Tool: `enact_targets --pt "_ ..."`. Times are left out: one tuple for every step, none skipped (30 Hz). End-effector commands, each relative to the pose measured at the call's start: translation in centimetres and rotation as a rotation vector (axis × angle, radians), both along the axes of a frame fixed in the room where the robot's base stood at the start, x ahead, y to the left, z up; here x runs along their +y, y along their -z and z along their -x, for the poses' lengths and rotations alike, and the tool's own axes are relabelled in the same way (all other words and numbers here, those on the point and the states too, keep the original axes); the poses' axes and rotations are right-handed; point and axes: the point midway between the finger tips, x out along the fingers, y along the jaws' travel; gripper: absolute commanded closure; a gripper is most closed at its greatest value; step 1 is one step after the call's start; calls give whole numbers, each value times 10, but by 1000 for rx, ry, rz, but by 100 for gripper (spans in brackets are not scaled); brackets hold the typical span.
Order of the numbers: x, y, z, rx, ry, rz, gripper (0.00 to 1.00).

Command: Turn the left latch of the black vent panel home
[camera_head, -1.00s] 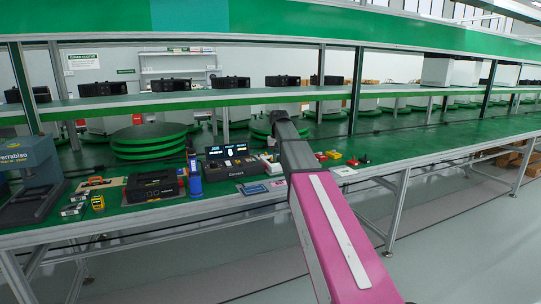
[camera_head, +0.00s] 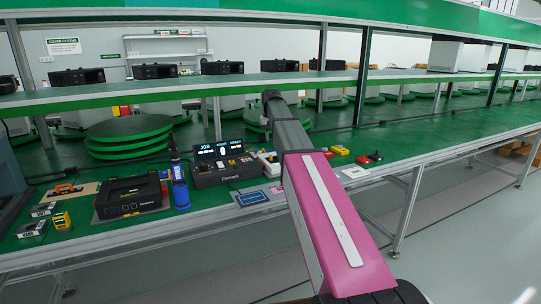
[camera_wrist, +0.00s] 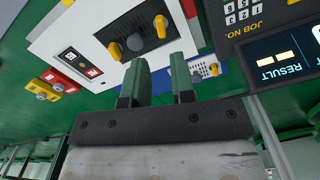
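In the wrist view the black vent panel (camera_wrist: 142,27) sits on a white housing (camera_wrist: 92,28). Yellow latches show at its ends, one latch (camera_wrist: 114,50) towards the lower left and another latch (camera_wrist: 160,25) towards the upper right. The picture is rotated, so I cannot tell which latch is the left one. My gripper (camera_wrist: 159,62) has two green fingers standing apart with nothing between them. They point at the housing, just below the panel in the picture. In the head view my arm hides the gripper and the panel.
A console with a lit display (camera_head: 220,160) stands left of my arm on the green bench, and shows close at right in the wrist view. A blue cylinder (camera_head: 180,188) and black case (camera_head: 130,196) are further left. Red and yellow pieces (camera_head: 340,150) lie right of my arm.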

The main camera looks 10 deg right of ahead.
Motion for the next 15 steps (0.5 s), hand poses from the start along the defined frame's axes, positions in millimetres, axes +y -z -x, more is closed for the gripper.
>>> enact_targets --pt "0 9 1 2 0 0 77" --pt "0 14 1 2 0 0 77" --pt "0 21 1 2 0 0 77" --pt "0 27 1 2 0 0 77" --pt "0 33 1 2 0 0 77" --pt "0 39 1 2 0 0 77" --pt "0 44 1 2 0 0 77" --pt "0 50 1 1 0 0 77" --pt "0 56 1 2 0 0 77" --pt "0 61 1 2 0 0 77" --pt "0 65 1 2 0 0 77" --pt "0 70 1 1 0 0 77" --pt "0 73 1 1 0 0 77" --pt "0 77 0 0 0 0 77" --pt "0 81 0 1 0 0 77"
